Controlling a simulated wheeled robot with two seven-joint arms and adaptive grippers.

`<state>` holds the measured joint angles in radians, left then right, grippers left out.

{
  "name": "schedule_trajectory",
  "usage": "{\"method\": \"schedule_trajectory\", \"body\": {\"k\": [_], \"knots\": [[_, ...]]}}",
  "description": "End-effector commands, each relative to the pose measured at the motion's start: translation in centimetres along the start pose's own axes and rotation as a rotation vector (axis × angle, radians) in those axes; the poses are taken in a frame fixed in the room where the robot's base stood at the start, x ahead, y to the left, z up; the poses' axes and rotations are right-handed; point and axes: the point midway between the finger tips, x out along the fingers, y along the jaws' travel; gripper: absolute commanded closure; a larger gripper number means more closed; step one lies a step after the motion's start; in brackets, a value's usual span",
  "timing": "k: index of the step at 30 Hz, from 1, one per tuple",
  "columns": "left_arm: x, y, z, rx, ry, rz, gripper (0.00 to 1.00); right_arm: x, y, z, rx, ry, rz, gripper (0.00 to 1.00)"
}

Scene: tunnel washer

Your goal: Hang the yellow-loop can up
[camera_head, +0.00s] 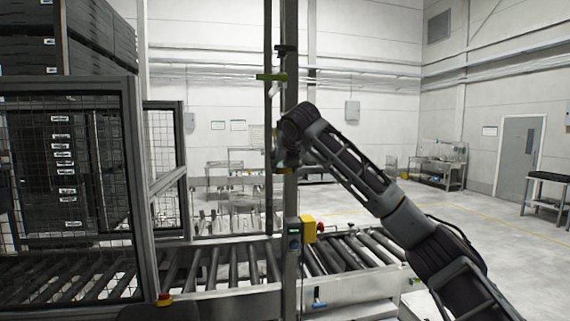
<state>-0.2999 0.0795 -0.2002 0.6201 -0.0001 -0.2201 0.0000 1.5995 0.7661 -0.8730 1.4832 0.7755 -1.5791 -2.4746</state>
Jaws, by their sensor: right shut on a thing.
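My right arm comes in from the right, and its wrist bends down in front of the grey upright post. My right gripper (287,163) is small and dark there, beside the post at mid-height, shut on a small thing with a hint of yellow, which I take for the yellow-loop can. The can's outline and loop are mostly hidden by the gripper and wrist. Higher on the post, a green bar (270,77) sticks out sideways, with a black fitting (285,48) above it. My left gripper is out of view.
A roller conveyor (215,262) runs across below. A mesh guard (70,190) and stacked dark crates (68,150) fill the left.

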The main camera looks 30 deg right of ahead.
Motion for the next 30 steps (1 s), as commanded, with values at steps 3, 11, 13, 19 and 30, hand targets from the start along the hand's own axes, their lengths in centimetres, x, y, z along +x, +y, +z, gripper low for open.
{"method": "schedule_trajectory", "body": {"k": [3,11,13,19,30], "knots": [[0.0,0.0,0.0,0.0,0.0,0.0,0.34,0.5,0.0,-0.2,0.0,0.001,0.0,0.75],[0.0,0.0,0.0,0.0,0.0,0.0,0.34,1.1,0.0,-0.3,0.0,-0.001,0.001,0.75],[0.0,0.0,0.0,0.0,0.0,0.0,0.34,1.2,0.0,-0.3,0.0,-0.001,0.001,0.75],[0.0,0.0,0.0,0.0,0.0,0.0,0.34,1.2,0.0,-0.4,0.0,-0.002,0.0,0.75],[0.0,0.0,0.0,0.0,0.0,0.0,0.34,1.2,0.0,-0.4,0.0,-0.001,0.0,0.75]]}}
